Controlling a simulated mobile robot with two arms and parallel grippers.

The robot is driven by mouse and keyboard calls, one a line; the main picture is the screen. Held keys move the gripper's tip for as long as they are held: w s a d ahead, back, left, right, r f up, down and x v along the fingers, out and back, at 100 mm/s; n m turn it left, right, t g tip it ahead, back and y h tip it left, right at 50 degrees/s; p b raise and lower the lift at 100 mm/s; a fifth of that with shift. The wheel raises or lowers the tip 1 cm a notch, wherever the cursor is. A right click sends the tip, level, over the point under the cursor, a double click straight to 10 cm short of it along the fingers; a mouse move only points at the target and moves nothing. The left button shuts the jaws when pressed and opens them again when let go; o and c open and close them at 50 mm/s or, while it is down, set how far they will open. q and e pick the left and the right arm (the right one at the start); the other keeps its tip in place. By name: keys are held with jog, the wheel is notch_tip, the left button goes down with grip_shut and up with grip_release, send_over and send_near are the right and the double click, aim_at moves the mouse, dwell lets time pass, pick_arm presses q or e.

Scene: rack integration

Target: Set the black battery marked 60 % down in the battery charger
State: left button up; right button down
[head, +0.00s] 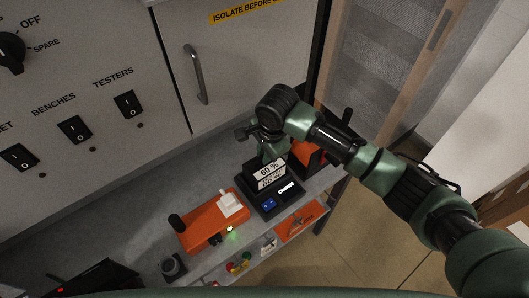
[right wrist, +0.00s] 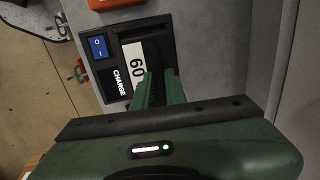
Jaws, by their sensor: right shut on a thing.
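The black battery with the white 60 % label (head: 268,173) is upright at the black battery charger (head: 267,207), over its rear part. In the right wrist view the battery's label (right wrist: 133,58) shows beside the charger's CHARGE panel (right wrist: 117,84). My right gripper (head: 268,156) comes from above and is shut on the battery's top. Its green fingers also show in the right wrist view (right wrist: 160,78). The battery's lower end is hidden, so I cannot tell whether it is fully seated. My left gripper is not in view.
An orange tool (head: 213,221) with a green light lies left of the charger on the grey bench (head: 180,189). An orange and black thing (head: 306,154) stands close on the right, partly behind my arm. A cabinet with a handle (head: 196,76) rises behind.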

jog(key=shift+w, duration=0.1)
dwell(0.3)
jog(key=c, duration=1.4)
grip_release()
jog(key=shift+o, duration=0.2)
jog(key=shift+f, duration=0.1)
